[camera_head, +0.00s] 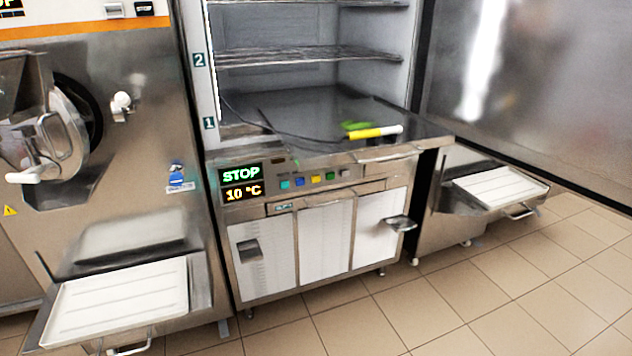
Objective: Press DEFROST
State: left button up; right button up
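The middle machine has a control panel (291,189) on its front edge, below the open chamber. Its display (241,184) reads STOP and 10 °C. To the right of the display is a row of small coloured buttons: a cyan one (285,184), a blue one (300,182), a yellow one (316,179) and a green one (330,176), with a greyish one (344,173) at the right end. Their labels are too small to read, so I cannot tell which is DEFROST. Neither of my grippers is in view.
A yellow and white probe (376,132) with a dark cable lies on the worktop (290,112). A machine with a white tray (118,302) stands at the left. Another white tray (500,187) juts out at the right. Tiled floor (400,312) in front is clear.

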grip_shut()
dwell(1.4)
